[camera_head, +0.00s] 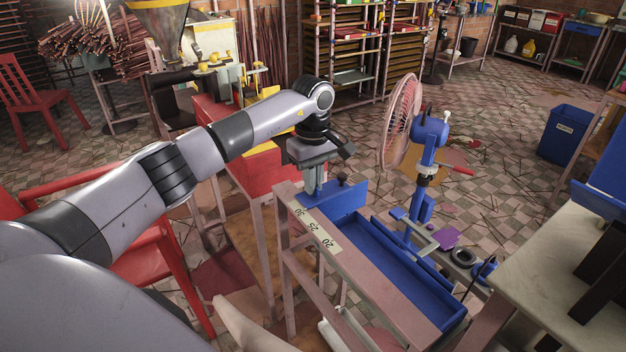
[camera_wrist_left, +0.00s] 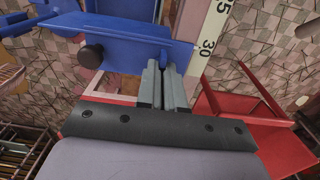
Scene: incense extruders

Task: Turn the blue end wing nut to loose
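The blue trough (camera_head: 390,262) lies along a narrow table, with an upright blue end plate (camera_head: 345,198) at its far end. The end plate also shows in the left wrist view (camera_wrist_left: 125,42). A black knob (camera_wrist_left: 91,55) sticks out from the plate's face. My left gripper (camera_head: 314,188) reaches down beside the plate. In the left wrist view its fingers (camera_wrist_left: 165,75) are nearly together, with a small blue piece, seemingly the wing nut (camera_wrist_left: 164,57), between their tips. The fingers hide most of it, so its turn angle cannot be read. My right gripper is out of view.
A scale strip (camera_head: 318,229) with numbers runs along the table beside the trough. A red chair (camera_head: 150,245) stands at the left, and a pale worktop (camera_head: 545,265) at the right.

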